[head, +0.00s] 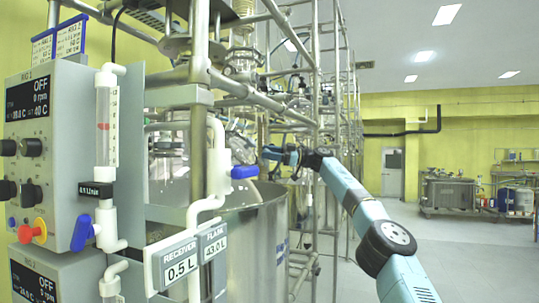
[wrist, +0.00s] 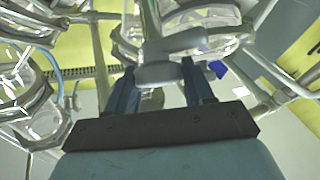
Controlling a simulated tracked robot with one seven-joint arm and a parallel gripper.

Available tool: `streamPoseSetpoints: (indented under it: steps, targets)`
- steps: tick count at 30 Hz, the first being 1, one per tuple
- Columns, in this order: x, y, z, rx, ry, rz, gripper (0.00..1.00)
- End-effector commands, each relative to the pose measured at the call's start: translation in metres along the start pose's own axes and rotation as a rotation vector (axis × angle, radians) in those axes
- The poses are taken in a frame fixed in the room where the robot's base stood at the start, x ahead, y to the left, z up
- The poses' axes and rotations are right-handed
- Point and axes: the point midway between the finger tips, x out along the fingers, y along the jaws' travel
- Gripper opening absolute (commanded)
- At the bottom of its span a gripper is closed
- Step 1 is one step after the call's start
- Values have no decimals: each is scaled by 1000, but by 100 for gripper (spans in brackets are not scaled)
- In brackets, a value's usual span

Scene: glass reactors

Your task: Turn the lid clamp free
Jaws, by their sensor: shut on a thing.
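My gripper (head: 274,153) reaches in from the right among the glass reactors and metal rails in the head view. In the wrist view, my gripper (wrist: 157,80) has its two dark fingers on either side of a grey, rounded metal piece, which I take to be the lid clamp (wrist: 162,73). The fingers are shut on it. A stem runs up from this piece toward the top of the wrist view. In the head view the clamp is too small and cluttered to make out.
A large steel vessel (head: 255,235) stands below and left of my gripper. Metal rails (head: 317,120) and glassware crowd around it. A control box (head: 40,150) and a flow meter (head: 106,130) are at the left. Open floor (head: 470,255) lies at the right.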

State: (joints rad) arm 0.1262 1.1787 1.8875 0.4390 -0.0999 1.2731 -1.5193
Motion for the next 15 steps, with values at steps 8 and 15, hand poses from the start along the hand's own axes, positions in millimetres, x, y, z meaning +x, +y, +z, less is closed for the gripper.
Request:
streamPoseSetpoints:
  steps: [8,15]
  targets:
    - [-1,1,0,0,-1,3,22]
    - [-1,1,1,0,-1,3,58]
